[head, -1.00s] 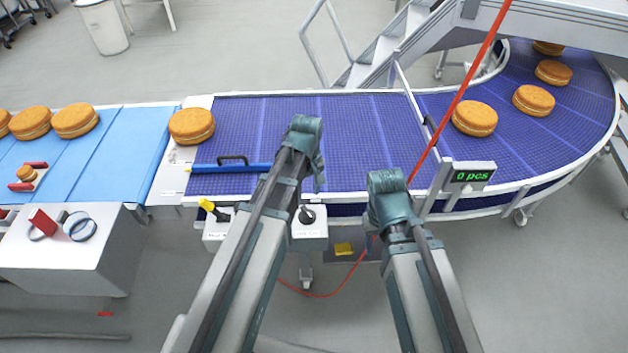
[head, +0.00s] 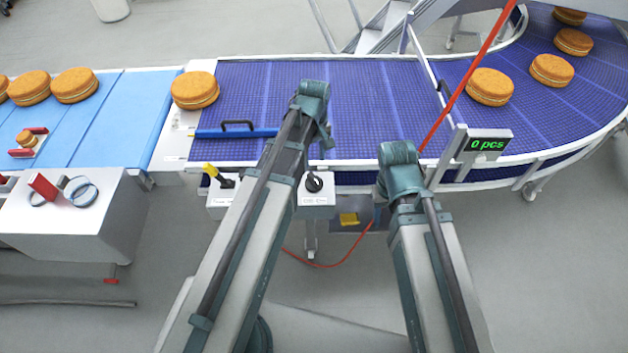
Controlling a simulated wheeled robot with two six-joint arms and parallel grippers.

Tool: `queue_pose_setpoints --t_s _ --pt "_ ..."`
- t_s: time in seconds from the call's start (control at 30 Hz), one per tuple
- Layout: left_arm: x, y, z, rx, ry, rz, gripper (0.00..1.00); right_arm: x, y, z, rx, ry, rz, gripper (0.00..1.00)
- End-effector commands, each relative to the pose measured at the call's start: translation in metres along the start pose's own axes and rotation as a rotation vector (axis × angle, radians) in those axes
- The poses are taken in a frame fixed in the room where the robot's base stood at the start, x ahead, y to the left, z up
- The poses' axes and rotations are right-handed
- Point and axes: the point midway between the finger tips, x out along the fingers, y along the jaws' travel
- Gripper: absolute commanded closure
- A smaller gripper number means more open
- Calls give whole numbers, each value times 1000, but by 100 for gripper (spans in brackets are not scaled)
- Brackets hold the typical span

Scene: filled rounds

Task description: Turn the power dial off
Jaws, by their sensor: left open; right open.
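A black round knob (head: 313,183), which looks like the power dial, sits on a small white control box (head: 318,200) at the conveyor's front edge. The box's label is too small to read and the knob's setting cannot be told. To its left, a black switch with a yellow handle (head: 216,175) sits on a second white box, partly behind my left arm. My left arm passes just left of the knob and reaches over the blue belt. My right arm stands to the right of the knob. I see no fingers of either gripper; the arms' links hide them.
Sandwich-like rounds lie on the light blue belt (head: 140,100) and the dark blue curved belt (head: 375,100). A blue bar with a black handle (head: 236,131) lies across the near belt. A green counter display (head: 484,144) reads 0 pcs. A red cord rises beside my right arm.

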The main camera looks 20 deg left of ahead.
Motion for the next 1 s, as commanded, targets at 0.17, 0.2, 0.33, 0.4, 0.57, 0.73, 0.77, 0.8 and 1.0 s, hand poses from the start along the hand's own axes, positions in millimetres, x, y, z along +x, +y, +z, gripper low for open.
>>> queue_pose_setpoints --t_s 0.17,0.2,0.33,0.4,0.57,0.73,0.77,0.8,1.0 --pt "33 0 0 0 0 0 48 32 -3 -2 0 0 0 50" --pt "38 0 0 0 0 0 48 38 -4 -2 0 0 0 50" --pt "56 0 0 0 0 0 48 56 -5 -3 1 0 0 50" --pt "65 0 0 0 0 0 48 65 -6 -4 2 0 0 50" --pt "82 0 0 0 0 0 48 82 -8 -5 2 0 0 50" --pt "88 0 0 0 0 0 48 87 -8 -5 2 0 0 50" --pt "88 0 0 0 0 0 48 87 -8 -5 2 0 0 50" --pt "87 0 0 0 0 0 48 87 -8 -5 2 0 0 50" --pt "86 0 0 0 0 0 51 86 -8 -5 2 0 0 50"
